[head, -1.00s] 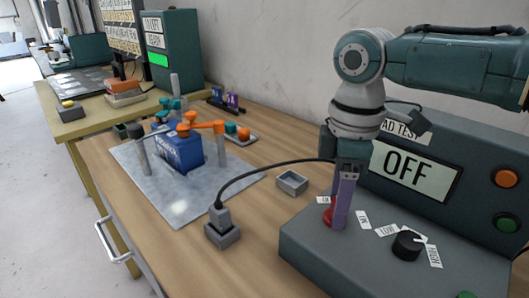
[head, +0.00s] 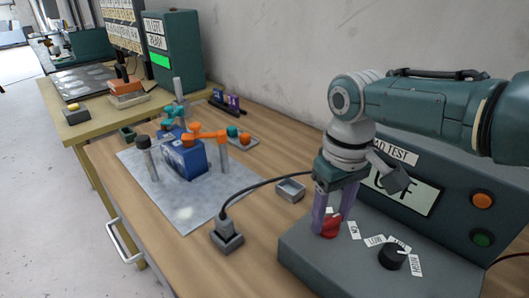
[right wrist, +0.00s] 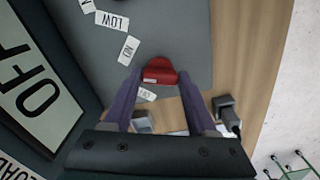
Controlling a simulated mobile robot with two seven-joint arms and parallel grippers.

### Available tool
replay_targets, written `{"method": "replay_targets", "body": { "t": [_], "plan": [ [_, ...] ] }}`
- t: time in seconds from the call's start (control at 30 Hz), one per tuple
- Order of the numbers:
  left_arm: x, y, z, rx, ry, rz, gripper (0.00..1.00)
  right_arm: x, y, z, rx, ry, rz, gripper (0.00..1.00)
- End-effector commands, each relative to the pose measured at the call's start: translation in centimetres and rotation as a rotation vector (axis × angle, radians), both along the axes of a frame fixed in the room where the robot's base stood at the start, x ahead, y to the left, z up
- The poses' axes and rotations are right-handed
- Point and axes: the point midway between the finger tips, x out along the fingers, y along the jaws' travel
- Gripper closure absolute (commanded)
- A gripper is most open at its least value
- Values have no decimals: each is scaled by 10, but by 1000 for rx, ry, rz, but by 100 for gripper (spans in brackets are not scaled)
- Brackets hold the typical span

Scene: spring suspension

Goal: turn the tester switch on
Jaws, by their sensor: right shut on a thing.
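The tester is a grey-green box (head: 300,246) at the right of the head view. Its display (head: 417,197) is partly covered by my arm; in the right wrist view the display (right wrist: 22,85) reads OFF. The red switch (head: 329,229) stands on the tester's top, with small white labels beside it. My right gripper (head: 328,224) has its purple fingers on either side of the red switch and is shut on it. In the right wrist view the red switch (right wrist: 160,72) lies at the fingertips. My left gripper is not in view.
A black knob (head: 392,256) and orange (head: 482,201) and green (head: 481,238) buttons are on the tester. A black plug in a grey socket (head: 227,238) and a small grey tray (head: 290,190) stand left of it. A blue box (head: 184,158) sits on a metal plate.

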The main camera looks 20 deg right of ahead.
Motion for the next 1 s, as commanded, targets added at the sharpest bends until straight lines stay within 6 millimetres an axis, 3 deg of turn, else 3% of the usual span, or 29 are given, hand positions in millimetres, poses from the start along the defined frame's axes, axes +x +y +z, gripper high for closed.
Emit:
{"method": "replay_targets", "body": {
  "t": [0.5,1.0],
  "plan": [
    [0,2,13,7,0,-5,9,1,1,2,4,0,-374,98],
    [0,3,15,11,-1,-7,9,1,1,1,2,-1,-467,98]
  ]
}}
